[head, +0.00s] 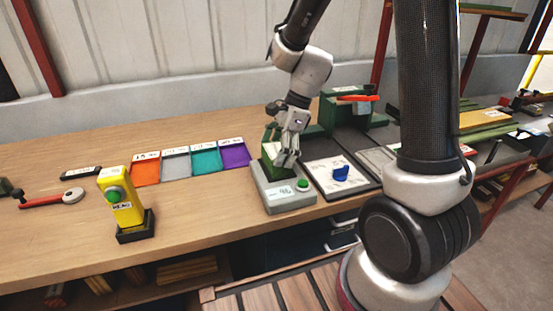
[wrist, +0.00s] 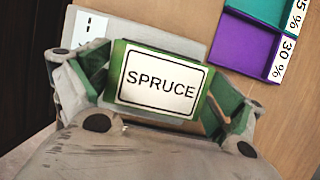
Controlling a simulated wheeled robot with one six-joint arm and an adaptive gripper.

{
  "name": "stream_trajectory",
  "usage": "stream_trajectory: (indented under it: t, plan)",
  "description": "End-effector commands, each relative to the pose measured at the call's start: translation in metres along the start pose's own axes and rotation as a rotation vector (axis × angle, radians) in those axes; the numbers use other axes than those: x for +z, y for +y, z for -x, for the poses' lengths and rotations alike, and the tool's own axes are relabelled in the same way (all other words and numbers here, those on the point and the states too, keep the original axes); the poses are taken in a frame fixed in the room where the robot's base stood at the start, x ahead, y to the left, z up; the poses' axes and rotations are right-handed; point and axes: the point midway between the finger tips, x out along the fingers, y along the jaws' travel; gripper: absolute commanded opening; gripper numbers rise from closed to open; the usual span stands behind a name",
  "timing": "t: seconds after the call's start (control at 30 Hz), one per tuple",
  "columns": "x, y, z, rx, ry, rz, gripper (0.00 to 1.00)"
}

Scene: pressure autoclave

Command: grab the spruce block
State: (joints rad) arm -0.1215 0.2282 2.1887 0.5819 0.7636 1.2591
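The spruce block (wrist: 160,81) is green with a white label reading SPRUCE, and it faces the wrist camera. In the head view my gripper (head: 286,158) points down over a grey device with a green button (head: 283,197), and the green block (head: 270,154) shows beside the fingers there. In the wrist view the block lies between the two fingers of my gripper (wrist: 160,95), which come close to its left and right sides. Whether both fingers press on it is not clear. The block's underside is hidden.
Orange (head: 146,171), grey (head: 176,165), teal (head: 206,159) and purple (head: 234,154) trays lie left of the device. A yellow instrument (head: 121,199) stands further left. A panel with a blue knob (head: 341,174) is right of the device. Bare table lies in front of the trays.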

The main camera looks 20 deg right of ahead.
Motion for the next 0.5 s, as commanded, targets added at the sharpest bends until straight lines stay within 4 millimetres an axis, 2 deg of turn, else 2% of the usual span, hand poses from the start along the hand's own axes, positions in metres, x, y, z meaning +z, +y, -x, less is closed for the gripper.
stream_trajectory:
  t: [0.03, 0.1, 0.13, 0.37, 0.5]
  plan:
    - [0.000, 0.000, 0.000, 0.000, 0.000, 0.000, 0.76]
    - [0.000, 0.000, 0.000, 0.000, 0.000, 0.000, 0.64]
    - [0.000, 0.000, 0.000, 0.000, 0.000, 0.000, 0.60]
    - [0.000, 0.000, 0.001, -0.001, 0.000, 0.001, 0.60]
    - [0.005, -0.001, 0.012, -0.004, 0.000, 0.004, 0.60]
